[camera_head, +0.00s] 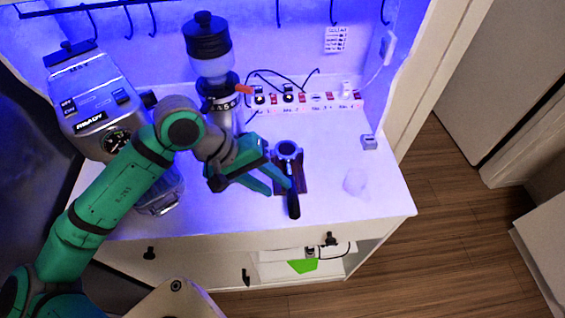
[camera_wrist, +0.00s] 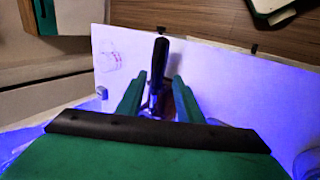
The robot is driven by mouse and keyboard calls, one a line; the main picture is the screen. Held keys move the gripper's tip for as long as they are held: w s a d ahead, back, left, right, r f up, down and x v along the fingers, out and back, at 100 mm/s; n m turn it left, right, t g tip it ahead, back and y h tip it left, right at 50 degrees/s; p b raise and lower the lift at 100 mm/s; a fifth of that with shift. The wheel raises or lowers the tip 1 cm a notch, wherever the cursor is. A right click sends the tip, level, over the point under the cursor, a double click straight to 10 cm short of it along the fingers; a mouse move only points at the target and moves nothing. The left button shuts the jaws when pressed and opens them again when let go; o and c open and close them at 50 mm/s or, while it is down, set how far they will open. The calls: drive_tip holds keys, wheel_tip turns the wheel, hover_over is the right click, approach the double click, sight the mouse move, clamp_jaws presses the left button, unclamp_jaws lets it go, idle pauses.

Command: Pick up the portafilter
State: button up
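The portafilter (camera_head: 292,200) lies on a dark brown stand (camera_head: 301,174) on the white counter, its black handle pointing toward the front edge and its metal ring at the back. My gripper (camera_head: 281,187) is open just left of the handle in the head view. In the wrist view, the portafilter's black handle (camera_wrist: 160,62) shows between the two green fingers of my gripper (camera_wrist: 160,78), with clear gaps on both sides. The portafilter's basket end is partly hidden by the gripper in the wrist view.
A grey espresso machine (camera_head: 95,100) stands at left and a black-topped grinder (camera_head: 209,55) behind my arm. A power strip (camera_head: 310,103) with cables runs along the back. A small grey block (camera_head: 369,142) and a pale translucent lump (camera_head: 355,182) sit at right.

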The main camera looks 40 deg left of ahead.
sight(289, 193)
drive_tip(key=shift+x, duration=4.2)
drive_tip(key=shift+w+r, duration=0.15)
drive_tip(key=shift+w, duration=0.05)
clamp_jaws()
